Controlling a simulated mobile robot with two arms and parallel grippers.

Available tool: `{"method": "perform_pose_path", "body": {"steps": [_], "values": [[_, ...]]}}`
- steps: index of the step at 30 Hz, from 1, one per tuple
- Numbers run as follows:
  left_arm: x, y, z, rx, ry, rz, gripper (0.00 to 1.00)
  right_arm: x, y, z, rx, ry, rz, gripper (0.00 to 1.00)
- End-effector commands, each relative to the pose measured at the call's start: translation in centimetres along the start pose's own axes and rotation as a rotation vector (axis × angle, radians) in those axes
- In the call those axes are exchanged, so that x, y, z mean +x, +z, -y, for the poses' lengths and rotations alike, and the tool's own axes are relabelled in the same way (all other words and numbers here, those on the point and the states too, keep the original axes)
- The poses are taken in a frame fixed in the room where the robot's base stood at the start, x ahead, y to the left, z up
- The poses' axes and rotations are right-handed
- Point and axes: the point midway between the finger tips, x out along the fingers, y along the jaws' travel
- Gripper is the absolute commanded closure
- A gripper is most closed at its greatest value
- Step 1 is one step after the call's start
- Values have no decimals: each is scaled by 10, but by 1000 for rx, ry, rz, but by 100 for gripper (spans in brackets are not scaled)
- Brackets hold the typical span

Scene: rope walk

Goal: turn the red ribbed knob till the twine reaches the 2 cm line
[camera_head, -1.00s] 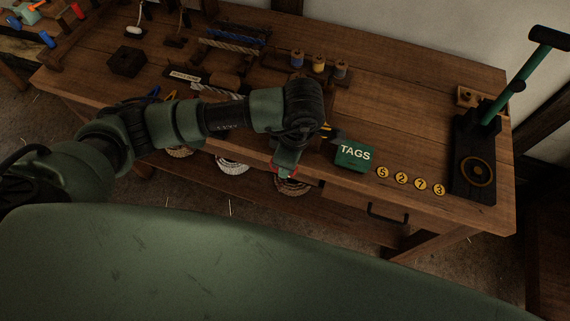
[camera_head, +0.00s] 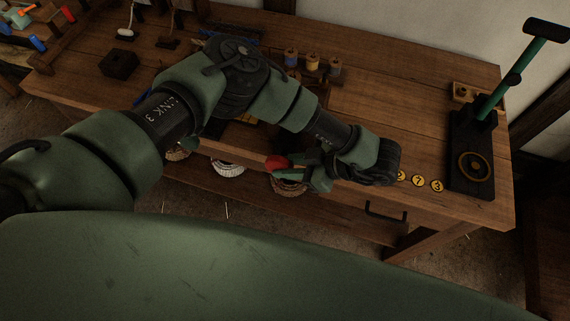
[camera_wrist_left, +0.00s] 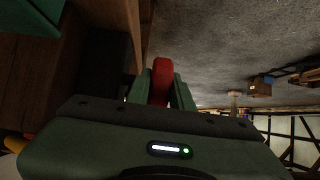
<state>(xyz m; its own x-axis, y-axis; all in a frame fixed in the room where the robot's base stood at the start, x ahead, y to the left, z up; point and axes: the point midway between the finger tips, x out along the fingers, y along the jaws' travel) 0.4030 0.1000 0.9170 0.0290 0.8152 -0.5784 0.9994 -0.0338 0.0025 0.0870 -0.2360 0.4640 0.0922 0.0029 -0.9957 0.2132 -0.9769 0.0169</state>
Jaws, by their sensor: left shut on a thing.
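The red knob (camera_head: 275,162) is at the front edge of the workbench, just above the coils hanging there. My left gripper (camera_head: 291,167) reaches it from the right and is shut on it. In the left wrist view the red knob (camera_wrist_left: 162,78) sits between the two green fingers (camera_wrist_left: 162,92). Its ribs are too small to make out. The twine end and the 2 cm line cannot be made out in either view; my left arm covers that part of the bench. My right gripper is not in view.
Number discs (camera_head: 419,181) lie right of my wrist. A black press with a green lever (camera_head: 508,90) stands at the right end. Spools (camera_head: 312,62) stand behind my arm. The bench top (camera_head: 415,110) is clear at centre right.

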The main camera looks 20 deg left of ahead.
Motion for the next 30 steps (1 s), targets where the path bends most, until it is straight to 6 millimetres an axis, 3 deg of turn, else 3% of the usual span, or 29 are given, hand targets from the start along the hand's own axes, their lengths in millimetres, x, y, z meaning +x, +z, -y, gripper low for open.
{"method": "perform_pose_path", "body": {"steps": [22,23,25,30], "values": [[1,3,0,0,1,-86,100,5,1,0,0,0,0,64],[1,4,0,0,1,-86,75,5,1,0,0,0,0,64],[1,4,0,1,0,-86,56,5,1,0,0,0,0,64],[1,3,0,1,0,-88,56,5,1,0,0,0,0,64]]}}
